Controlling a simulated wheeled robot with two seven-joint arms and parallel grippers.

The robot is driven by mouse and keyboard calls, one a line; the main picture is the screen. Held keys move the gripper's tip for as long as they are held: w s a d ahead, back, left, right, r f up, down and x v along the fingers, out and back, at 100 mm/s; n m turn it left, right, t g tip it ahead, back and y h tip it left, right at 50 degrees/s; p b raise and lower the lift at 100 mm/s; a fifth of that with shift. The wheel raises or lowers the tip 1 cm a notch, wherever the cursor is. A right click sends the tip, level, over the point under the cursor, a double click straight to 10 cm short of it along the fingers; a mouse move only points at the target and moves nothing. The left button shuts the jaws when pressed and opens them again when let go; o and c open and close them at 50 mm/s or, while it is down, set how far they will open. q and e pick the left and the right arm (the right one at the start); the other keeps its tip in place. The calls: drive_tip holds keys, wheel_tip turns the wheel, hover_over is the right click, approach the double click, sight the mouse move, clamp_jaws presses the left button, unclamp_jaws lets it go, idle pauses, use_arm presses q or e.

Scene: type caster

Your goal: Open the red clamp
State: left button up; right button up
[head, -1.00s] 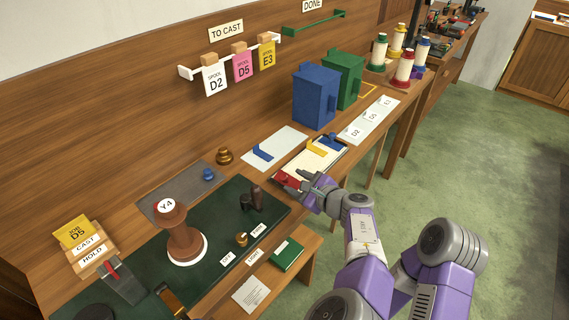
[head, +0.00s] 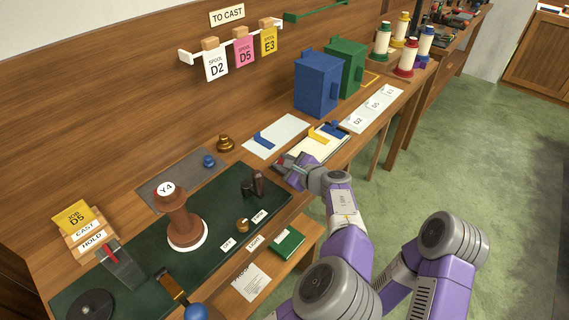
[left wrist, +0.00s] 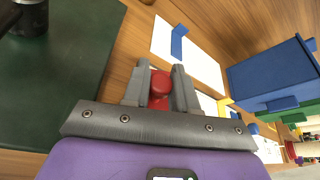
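The red clamp (left wrist: 160,83) shows in the left wrist view as a rounded red part between my left gripper's fingers (left wrist: 161,88). The fingers lie close along both sides of it, with little or no gap visible, so they look shut on it. In the head view, my left gripper (head: 289,170) is at the near end of the cream board (head: 300,152). It hides most of the red clamp there; only a small bit of red shows. Whether the clamp is open or shut cannot be told. My right gripper is not in view.
A yellow clamp (head: 318,136) and a blue one (head: 334,127) sit farther along the board. A blue bracket (head: 263,139) lies on a white sheet (head: 286,127). Blue (head: 317,85) and green (head: 349,62) boxes stand behind. A green mat (head: 140,262) with a brown spool (head: 183,222) is left.

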use_arm(q)
clamp_jaws()
drive_tip(key=shift+s+a+f+n+t+b, duration=0.1)
drive_tip(key=shift+s+f+n+t+b, duration=0.15)
drive_tip(key=shift+b, duration=0.6)
drive_tip(key=shift+r+n, duration=0.15)
drive_tip(key=shift+n, duration=0.1)
drive_tip(key=o, duration=0.6)
unclamp_jaws()
drive_tip(key=p+v, duration=0.2)
drive_tip(key=v, duration=0.4)
drive_tip(key=shift+s+r, duration=0.25)
drive_tip(key=shift+s, duration=0.05)
drive_tip(key=shift+s+d, duration=0.3)
drive_tip(key=shift+d, duration=0.1)
